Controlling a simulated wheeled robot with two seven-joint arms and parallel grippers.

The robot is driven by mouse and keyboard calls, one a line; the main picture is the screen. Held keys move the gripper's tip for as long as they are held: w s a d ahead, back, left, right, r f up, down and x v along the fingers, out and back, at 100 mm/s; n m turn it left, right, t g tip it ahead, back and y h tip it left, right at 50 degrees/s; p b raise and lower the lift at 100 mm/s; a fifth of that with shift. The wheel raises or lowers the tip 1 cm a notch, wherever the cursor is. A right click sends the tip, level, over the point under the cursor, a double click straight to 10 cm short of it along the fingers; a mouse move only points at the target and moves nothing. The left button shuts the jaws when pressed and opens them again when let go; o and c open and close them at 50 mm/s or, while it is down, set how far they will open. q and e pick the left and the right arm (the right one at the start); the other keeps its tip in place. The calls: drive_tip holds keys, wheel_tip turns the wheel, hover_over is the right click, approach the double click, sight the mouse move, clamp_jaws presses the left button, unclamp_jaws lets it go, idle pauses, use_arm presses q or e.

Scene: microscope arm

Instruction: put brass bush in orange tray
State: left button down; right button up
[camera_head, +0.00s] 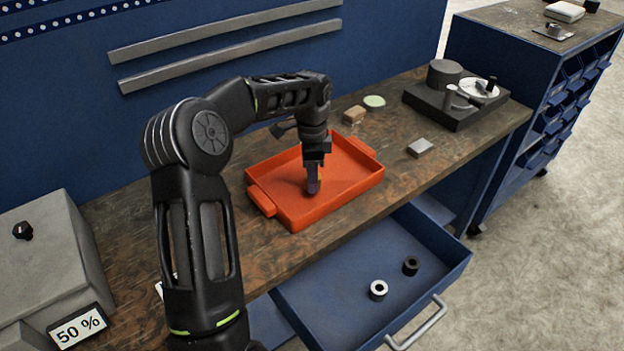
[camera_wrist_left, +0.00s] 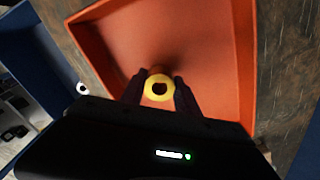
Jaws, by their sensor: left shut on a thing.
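The orange tray (camera_head: 345,188) lies on the wooden workbench, with a handle at each end. My left gripper (camera_head: 313,190) points down over the inside of the tray. In the left wrist view the brass bush (camera_wrist_left: 159,88), a yellow ring with a dark hole, sits between the two fingertips of the left gripper (camera_wrist_left: 158,92), which are shut on it. The tray (camera_wrist_left: 205,40) floor is beneath it. I cannot tell whether the bush touches the floor. In the head view the bush is barely visible. My right gripper is not in view.
An open blue drawer (camera_head: 345,290) below the bench holds a silver ring (camera_head: 378,290) and a black ring (camera_head: 410,265). A black fixture (camera_head: 455,105), a small grey block (camera_head: 420,147) and a tan block (camera_head: 353,114) stand right of and behind the tray.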

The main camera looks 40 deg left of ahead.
use_arm(q)
drive_tip(key=shift+f, duration=0.7)
drive_tip(key=shift+f, duration=0.15)
drive_tip(key=c, duration=0.9)
unclamp_jaws()
